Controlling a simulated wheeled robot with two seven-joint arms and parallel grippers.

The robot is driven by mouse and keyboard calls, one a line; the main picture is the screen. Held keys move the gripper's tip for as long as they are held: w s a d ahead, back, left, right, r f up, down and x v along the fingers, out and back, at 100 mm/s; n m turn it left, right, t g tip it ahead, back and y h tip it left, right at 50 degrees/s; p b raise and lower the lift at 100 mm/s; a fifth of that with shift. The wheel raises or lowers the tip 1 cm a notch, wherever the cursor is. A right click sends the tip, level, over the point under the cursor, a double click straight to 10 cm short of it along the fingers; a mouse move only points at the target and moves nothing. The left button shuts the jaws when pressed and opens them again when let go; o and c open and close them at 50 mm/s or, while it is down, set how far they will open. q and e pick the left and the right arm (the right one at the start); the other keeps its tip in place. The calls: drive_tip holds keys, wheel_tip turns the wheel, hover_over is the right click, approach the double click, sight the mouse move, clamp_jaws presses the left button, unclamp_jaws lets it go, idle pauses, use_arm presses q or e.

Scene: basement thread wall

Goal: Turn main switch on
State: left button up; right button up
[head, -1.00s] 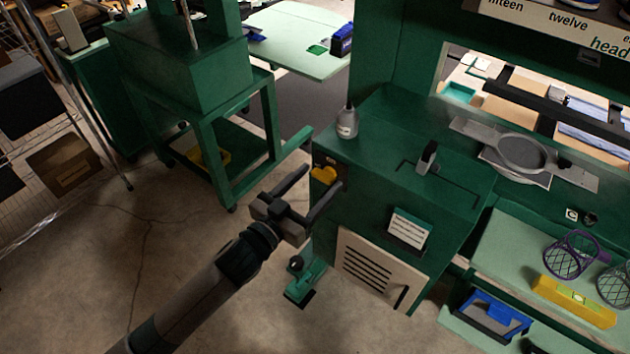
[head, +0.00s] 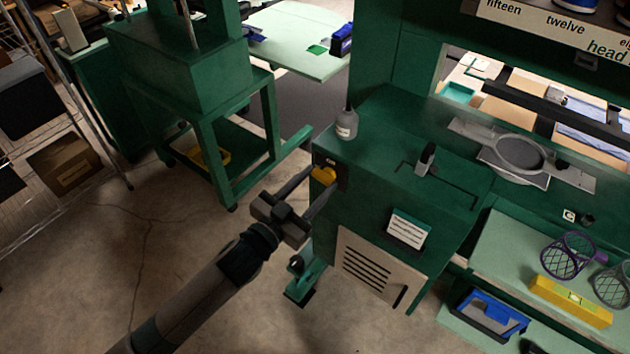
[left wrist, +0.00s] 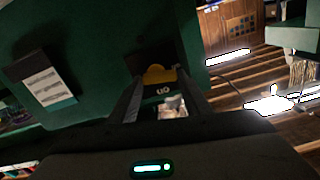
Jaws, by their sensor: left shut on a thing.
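The main switch is a yellow knob (head: 323,174) on a dark plate at the upper left corner of the green machine cabinet's side. My left gripper (head: 321,180) is shut on this knob, one finger on each side. In the left wrist view the knob (left wrist: 154,73) shows between the fingertips (left wrist: 158,84), with a small label reading "on", upside down, beside it. The fingers hide part of the knob, so its exact turn is hard to tell. My right gripper is not in view.
The green cabinet (head: 385,165) carries a grey bottle (head: 346,124) on top, close above the switch. A white card (head: 408,229) and a louvred panel (head: 375,268) are on its side. A green stand (head: 240,150) is at the left. The floor around my left arm is clear.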

use_arm(q)
drive_tip(key=m+p, duration=0.1)
drive_tip(key=m, duration=0.2)
drive_tip(key=shift+r, duration=0.2)
drive_tip(key=m+p, duration=0.1)
drive_tip(key=m, duration=0.4)
drive_tip(key=shift+s+d+p, duration=0.15)
drive_tip(key=shift+p, duration=0.25)
drive_tip(key=m+p, duration=0.1)
drive_tip(key=m, duration=0.3)
drive_tip(key=shift+d, duration=0.15)
drive_tip(key=shift+s+f+m+p, duration=0.15)
drive_tip(key=shift+m+p, duration=0.25)
drive_tip(key=shift+m, duration=1.5)
drive_tip(key=o, duration=1)
drive_tip(key=shift+o, duration=0.2)
